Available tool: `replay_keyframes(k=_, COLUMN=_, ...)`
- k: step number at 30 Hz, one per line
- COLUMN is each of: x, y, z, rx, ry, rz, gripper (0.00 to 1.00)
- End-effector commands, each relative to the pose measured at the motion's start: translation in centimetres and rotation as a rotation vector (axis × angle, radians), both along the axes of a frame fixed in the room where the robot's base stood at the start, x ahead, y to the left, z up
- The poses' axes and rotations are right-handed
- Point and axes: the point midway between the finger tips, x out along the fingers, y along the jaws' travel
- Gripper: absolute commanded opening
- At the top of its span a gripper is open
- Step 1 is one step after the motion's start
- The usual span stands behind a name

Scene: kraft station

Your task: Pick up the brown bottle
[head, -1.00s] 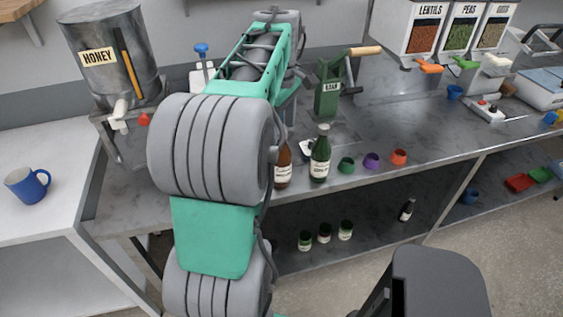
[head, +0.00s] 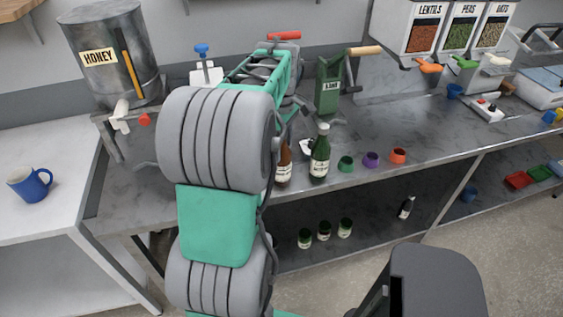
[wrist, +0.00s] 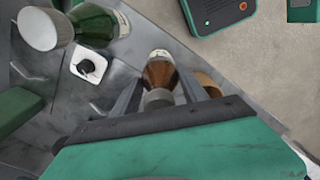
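The brown bottle (head: 284,168) stands upright on the grey counter near its front edge, partly hidden by my arm in the head view. In the wrist view, the brown bottle (wrist: 161,73) lies between the two fingers of my gripper (wrist: 158,88), with its grey cap nearest the palm. The fingers are apart, and a gap seems to show on each side of the bottle. My arm hides the gripper in the head view.
A green bottle (head: 320,158) stands close to the right of the brown one. Small green, purple and orange cups (head: 371,160) line the counter further right. A green grinder (head: 329,85) stands behind. Several small jars (head: 324,231) are on the lower shelf.

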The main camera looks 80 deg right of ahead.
Motion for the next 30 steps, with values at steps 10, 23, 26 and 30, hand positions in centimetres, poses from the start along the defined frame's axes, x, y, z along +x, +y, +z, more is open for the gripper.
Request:
replay_keyframes(k=10, x=0.01, y=-0.02, z=0.02, rx=-0.001, ry=0.0, rz=0.0, gripper=0.21)
replay_keyframes(k=23, x=0.01, y=-0.02, z=0.04, rx=-0.001, ry=0.0, rz=0.0, gripper=0.0)
replay_keyframes(k=26, x=0.01, y=-0.07, z=0.19, rx=-0.004, ry=0.0, rz=0.0, gripper=0.0)
replay_keyframes(k=30, x=0.0, y=-0.07, z=0.18, rx=-0.004, ry=0.0, rz=0.0, gripper=0.0)
